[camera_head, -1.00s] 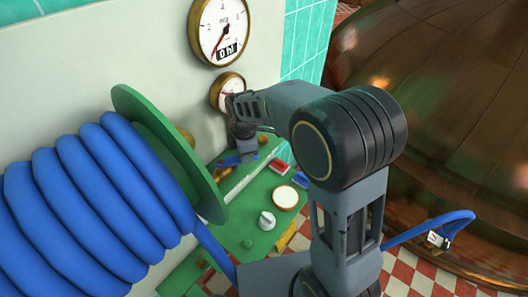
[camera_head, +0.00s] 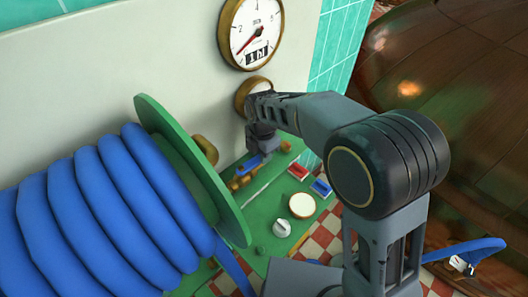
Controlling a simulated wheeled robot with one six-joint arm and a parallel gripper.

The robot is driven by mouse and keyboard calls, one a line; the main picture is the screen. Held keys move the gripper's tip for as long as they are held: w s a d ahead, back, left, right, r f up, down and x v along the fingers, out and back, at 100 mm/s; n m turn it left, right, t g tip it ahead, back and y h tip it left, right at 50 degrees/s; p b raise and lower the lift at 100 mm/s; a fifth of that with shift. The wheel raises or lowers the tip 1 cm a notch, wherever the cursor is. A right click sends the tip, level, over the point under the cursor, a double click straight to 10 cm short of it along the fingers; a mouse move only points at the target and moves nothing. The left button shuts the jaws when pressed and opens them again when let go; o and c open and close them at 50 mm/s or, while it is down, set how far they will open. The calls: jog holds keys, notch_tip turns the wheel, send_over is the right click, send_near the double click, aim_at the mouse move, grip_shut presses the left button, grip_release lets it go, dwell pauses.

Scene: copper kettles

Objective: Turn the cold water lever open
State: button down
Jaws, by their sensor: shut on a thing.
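My gripper (camera_head: 260,155) reaches down by the wall, below the gauges. It is shut on the blue lever (camera_head: 247,168), which slants down to the left out of the jaws. The fingertips are small and partly hidden by my wrist, so the exact grip is unclear. A brass fitting (camera_head: 238,183) sits at the lever's lower left end.
A blue hose reel (camera_head: 95,220) with a green flange (camera_head: 190,160) fills the left. The green panel holds a red plaque (camera_head: 299,170), a blue plaque (camera_head: 320,187), a pale disc (camera_head: 302,205) and a white knob (camera_head: 282,228). A large gauge (camera_head: 251,32) hangs above; a copper kettle (camera_head: 450,110) stands right.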

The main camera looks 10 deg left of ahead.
jog(key=shift+a+r, duration=0.1)
jog(key=shift+r, duration=0.05)
jog(key=c, duration=1)
grip_release()
jog(key=shift+s, duration=0.1)
jog(key=shift+c, duration=0.2)
jog(key=shift+o, duration=1)
notch_tip(320, 180, up, 14)
jog(key=b, duration=0.1)
